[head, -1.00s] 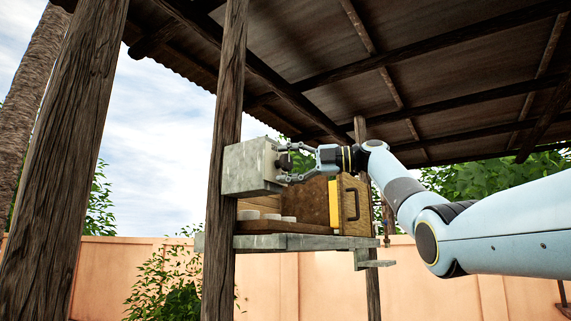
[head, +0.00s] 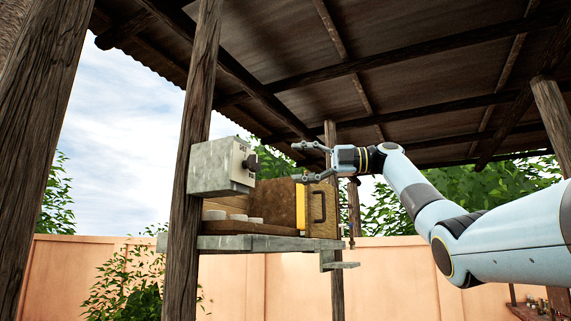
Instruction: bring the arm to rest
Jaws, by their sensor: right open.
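My right gripper (head: 304,162) is in the head view, coming in from the right on my pale blue arm (head: 434,210). Its fingers are open and point left, with nothing between them. It hangs in the air to the right of a grey metal box (head: 216,168) with a dark knob (head: 252,162) on its right-hand face. A gap shows between the fingertips and the knob. My left gripper is not in view.
Below the gripper, a brown panel (head: 270,202) and a wooden door with a handle (head: 320,208) stand on a grey shelf (head: 262,243). Several white round pieces (head: 238,218) sit beside them. Wooden posts (head: 192,150) hold up a low roof (head: 420,75). A wall (head: 400,280) runs behind.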

